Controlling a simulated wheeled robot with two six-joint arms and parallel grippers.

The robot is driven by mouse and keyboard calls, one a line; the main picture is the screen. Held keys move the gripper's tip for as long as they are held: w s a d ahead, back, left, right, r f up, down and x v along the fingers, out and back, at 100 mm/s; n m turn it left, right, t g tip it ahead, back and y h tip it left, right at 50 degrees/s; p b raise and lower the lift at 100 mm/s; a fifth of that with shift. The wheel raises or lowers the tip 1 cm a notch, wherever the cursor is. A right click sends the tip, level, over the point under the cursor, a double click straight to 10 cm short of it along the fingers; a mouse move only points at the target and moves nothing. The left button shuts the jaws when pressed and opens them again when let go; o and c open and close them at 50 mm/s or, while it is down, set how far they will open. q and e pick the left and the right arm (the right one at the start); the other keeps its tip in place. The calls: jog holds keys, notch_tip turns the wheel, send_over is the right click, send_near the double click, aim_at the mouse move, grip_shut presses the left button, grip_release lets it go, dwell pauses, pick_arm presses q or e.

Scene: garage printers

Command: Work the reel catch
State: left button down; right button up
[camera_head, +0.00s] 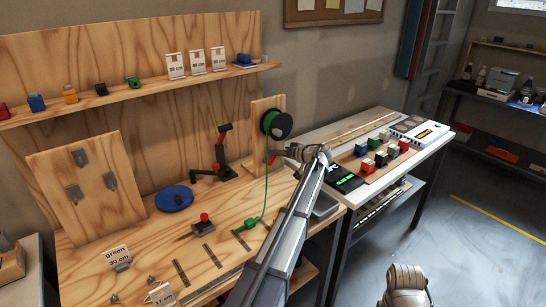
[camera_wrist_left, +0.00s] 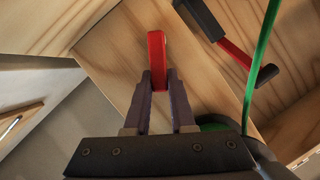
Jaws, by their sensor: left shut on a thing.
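The reel, black with green filament (camera_head: 276,124), is mounted on a wooden upright (camera_head: 257,112) at the right end of the bench. A red lever, taken as the reel catch (camera_head: 274,157), shows below the reel in the head view. My left gripper (camera_head: 293,152) is beside the upright. In the left wrist view, its two dark fingers (camera_wrist_left: 159,90) are shut on the red catch (camera_wrist_left: 157,55), which stands up from between the tips. The green filament (camera_wrist_left: 259,65) hangs to the right of the fingers.
A black-and-red tool (camera_head: 219,152) stands behind on the bench. A blue disc (camera_head: 174,198) and a block with a red knob (camera_head: 204,221) lie nearer. The filament runs down to a green piece (camera_head: 245,226). A second table (camera_head: 440,146) with coloured blocks is at right.

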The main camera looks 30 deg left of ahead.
pick_arm(q)
jog(key=shift+w+d+f+m+g+b, duration=0.15)
jog(key=shift+w+f+m+g+b, duration=0.25)
jog(key=shift+f+m+b, duration=0.25)
jog(key=m+b, duration=0.1)
jog(key=f+m+y+b, duration=0.1)
jog(key=b, duration=0.1)
jog(key=w+m+g+y+b, duration=0.1)
jog(key=shift+d+f, duration=0.25)
jog(key=m+b, duration=0.1)
jog(key=f+m+b, duration=0.1)
jog(key=b, duration=0.1)
jog(key=shift+m+g+y, duration=0.35)
jog(key=shift+g+y, duration=0.05)
jog(key=shift+w+m+y+b, duration=0.1)
jog(key=shift+m+y+b, duration=0.2)
jog(key=shift+m+b, duration=0.3)
jog(key=c, duration=0.8)
grip_release()
jog(key=shift+o, duration=0.2)
jog(key=shift+d, duration=0.15)
jog(key=d, duration=0.7)
jog(key=shift+d, duration=0.3)
